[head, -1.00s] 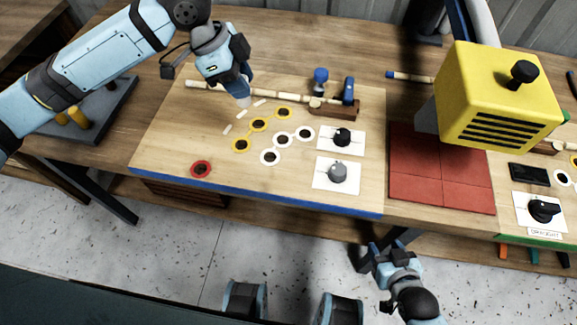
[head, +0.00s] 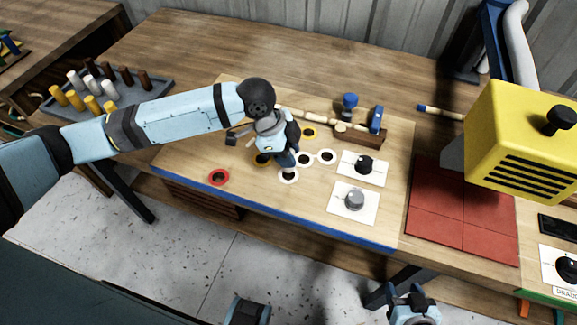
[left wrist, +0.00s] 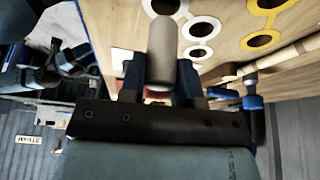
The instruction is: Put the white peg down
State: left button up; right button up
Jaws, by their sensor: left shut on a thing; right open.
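My left gripper (head: 286,163) is shut on the white peg (left wrist: 162,48), which stands between the fingers in the left wrist view. In the head view the gripper hides most of the peg and sits just over the nearest white-ringed hole (head: 288,177). I cannot tell whether the peg's tip touches the board. Two other white-ringed holes (head: 304,159) (head: 327,157) lie to the right and look empty. A red-ringed hole (head: 219,177) lies to the left. My right gripper (head: 412,298) is open and empty at the bottom.
A grey rack (head: 152,96) with yellow, white and brown pegs stands at the left. Two knobs on white plates (head: 353,203) are right of the holes. A wooden holder (head: 362,136) with blue-ended tools stands behind. Red tiles (head: 463,215) and a yellow machine (head: 528,135) stand at the right.

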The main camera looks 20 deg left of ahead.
pick_arm(q)
jog(key=shift+f, duration=2.75)
jog(key=shift+f, duration=0.1)
jog(key=o, duration=0.9)
jog(key=v, duration=1.2)
